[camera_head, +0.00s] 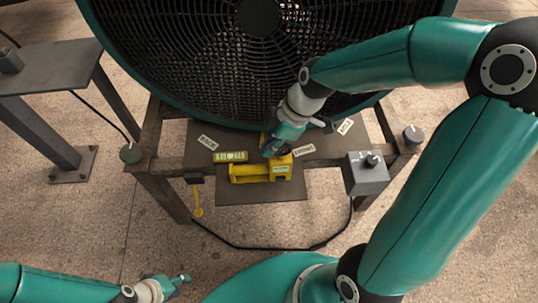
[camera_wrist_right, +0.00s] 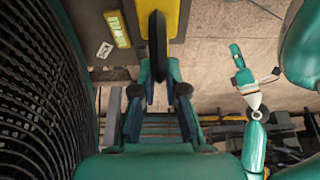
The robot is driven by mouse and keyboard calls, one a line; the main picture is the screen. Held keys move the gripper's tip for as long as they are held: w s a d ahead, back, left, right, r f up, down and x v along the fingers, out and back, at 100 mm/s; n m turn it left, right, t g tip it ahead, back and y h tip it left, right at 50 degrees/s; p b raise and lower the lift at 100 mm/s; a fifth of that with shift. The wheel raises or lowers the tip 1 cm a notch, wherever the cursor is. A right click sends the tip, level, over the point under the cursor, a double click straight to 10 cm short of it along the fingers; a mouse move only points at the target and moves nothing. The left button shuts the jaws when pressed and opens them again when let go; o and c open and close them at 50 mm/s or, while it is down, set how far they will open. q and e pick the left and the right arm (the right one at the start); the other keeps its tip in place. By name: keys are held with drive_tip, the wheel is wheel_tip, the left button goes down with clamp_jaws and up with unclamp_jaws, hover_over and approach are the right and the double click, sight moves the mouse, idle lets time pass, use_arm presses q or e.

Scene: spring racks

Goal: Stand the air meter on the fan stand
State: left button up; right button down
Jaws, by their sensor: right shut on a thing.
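My right gripper (camera_head: 275,148) reaches down in front of the fan, just above the plate of the fan stand (camera_head: 262,197). In the right wrist view its fingers (camera_wrist_right: 158,82) are shut on a dark upright thing (camera_wrist_right: 157,45), likely part of the air meter. A yellow block-shaped body (camera_head: 250,173) lies at the plate just below the gripper; it also shows at the top of the wrist view (camera_wrist_right: 175,12). I cannot tell whether it is the meter's body or a holder. My left gripper (camera_head: 181,281) is low at the left, empty, fingers apart in the wrist view (camera_wrist_right: 252,70).
The big round fan (camera_head: 200,60) stands close behind the right gripper. A grey control box (camera_head: 366,174) with a knob is on the stand's right. A grey table (camera_head: 50,68) stands at left.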

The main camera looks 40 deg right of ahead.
wheel_tip(320, 180, down, 4)
drive_tip(key=shift+f+b, duration=0.15)
drive_tip(key=shift+b, duration=0.15)
drive_tip(key=c, duration=1.2)
unclamp_jaws()
drive_tip(key=p+v, duration=0.1)
drive_tip(key=v, duration=1.1)
drive_tip(key=shift+s, duration=0.1)
